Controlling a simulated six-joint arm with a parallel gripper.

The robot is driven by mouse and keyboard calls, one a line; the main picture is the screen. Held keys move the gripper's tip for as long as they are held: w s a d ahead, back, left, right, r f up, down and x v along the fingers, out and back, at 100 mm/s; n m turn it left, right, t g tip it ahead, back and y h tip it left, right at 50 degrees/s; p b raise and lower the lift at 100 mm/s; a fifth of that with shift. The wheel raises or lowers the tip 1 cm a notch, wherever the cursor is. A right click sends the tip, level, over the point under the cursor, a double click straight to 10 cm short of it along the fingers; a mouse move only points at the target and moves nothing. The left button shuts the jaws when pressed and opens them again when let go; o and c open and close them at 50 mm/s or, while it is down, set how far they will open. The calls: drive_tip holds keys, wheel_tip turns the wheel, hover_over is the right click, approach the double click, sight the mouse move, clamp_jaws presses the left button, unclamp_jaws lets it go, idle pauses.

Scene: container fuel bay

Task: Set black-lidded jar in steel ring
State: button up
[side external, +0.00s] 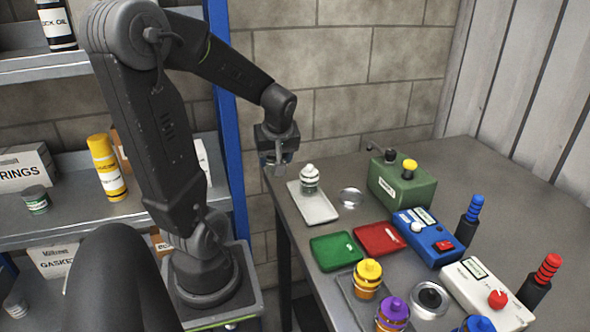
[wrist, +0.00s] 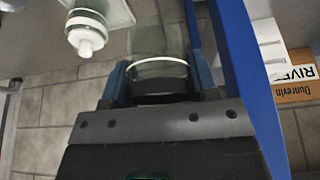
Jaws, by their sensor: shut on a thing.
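My gripper (side external: 277,160) hangs past the table's far left edge, left of the white tray. In the wrist view, my gripper (wrist: 158,78) is shut on a clear glass jar (wrist: 158,44) with a white band and a black lid (wrist: 160,86). The lid sits between the fingers, and the glass points away from the palm. In the side view the jar (side external: 281,171) is small and partly hidden under the fingers. A shiny, low steel ring (side external: 350,197) lies on the table right of the tray, apart from the jar; it appears empty.
A white-lidded jar (side external: 309,180) stands on the white tray (side external: 321,210), close to my gripper. Green (side external: 336,251) and red (side external: 379,239) trays lie nearer. A green box (side external: 398,183) with a yellow button stands behind the ring. Shelves and a blue post (side external: 229,120) are left.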

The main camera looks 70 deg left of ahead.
drive_tip(key=shift+s+a+r, duration=0.4)
drive_tip(key=shift+s+r, duration=0.1)
drive_tip(key=shift+s, duration=0.1)
wheel_tip(320, 180, up, 6)
drive_tip(key=shift+s+a+f, duration=0.1)
drive_tip(key=shift+f, duration=0.15)
drive_tip(key=w+d, duration=0.2)
drive_tip(key=w, duration=0.9)
drive_tip(key=w+d, duration=0.3)
drive_tip(key=w, duration=0.8)
drive_tip(key=shift+s+a+f, duration=0.1)
drive_tip(key=shift+f, duration=2.4)
drive_tip(key=shift+s+a+f, duration=0.1)
drive_tip(key=shift+s+f, duration=0.05)
drive_tip(key=shift+f, duration=2.3)
drive_tip(key=shift+s+a+f, duration=0.1)
drive_tip(key=shift+f, duration=2.4)
drive_tip(key=shift+d+f, duration=0.1)
drive_tip(key=shift+f, duration=0.6)
